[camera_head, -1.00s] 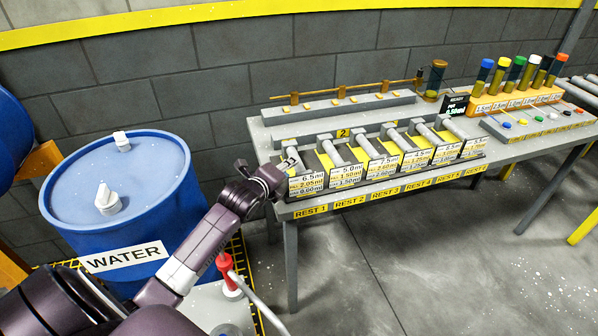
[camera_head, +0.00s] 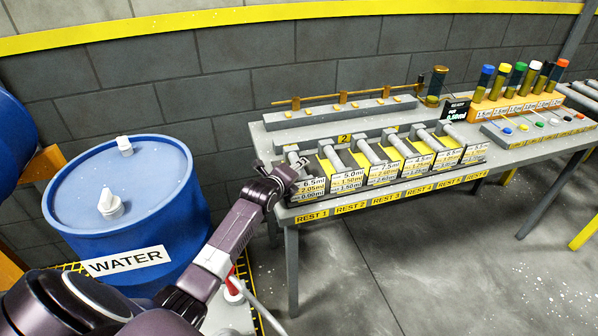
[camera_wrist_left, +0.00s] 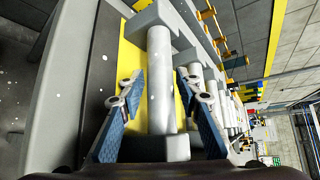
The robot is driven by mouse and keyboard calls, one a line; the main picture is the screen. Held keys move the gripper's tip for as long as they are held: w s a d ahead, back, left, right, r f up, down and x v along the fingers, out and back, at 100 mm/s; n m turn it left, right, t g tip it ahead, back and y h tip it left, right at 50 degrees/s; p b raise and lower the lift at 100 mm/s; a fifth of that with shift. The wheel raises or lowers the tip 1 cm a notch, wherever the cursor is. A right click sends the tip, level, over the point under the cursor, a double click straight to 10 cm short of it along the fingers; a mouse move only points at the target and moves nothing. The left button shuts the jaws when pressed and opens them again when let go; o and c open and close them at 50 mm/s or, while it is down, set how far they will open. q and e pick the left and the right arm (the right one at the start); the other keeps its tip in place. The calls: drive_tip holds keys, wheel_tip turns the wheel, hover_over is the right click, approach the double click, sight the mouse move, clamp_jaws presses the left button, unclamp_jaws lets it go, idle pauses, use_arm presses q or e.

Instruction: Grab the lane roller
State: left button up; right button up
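A row of grey rollers sits in the lanes of the rack above the REST labels. The first roller (camera_head: 292,155) lies in the leftmost lane, above REST 1. It also shows lengthwise in the left wrist view (camera_wrist_left: 160,62). My left gripper (camera_head: 294,176) is at the near end of this roller. In the left wrist view, the left gripper's blue-padded fingers (camera_wrist_left: 159,78) are open, one on each side of the roller, with a visible gap on both sides. My right gripper is not in view.
The rack stands on a grey table (camera_head: 480,168) with a long grey bar (camera_head: 345,110) behind. Several capped tubes (camera_head: 517,77) and a small display (camera_head: 456,110) stand at the right. A blue water barrel (camera_head: 125,215) stands at the left, close to my arm.

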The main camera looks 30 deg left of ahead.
use_arm(q)
drive_tip(key=shift+c, duration=0.4)
clamp_jaws()
drive_tip(key=shift+r, duration=0.15)
drive_tip(key=shift+r, duration=0.1)
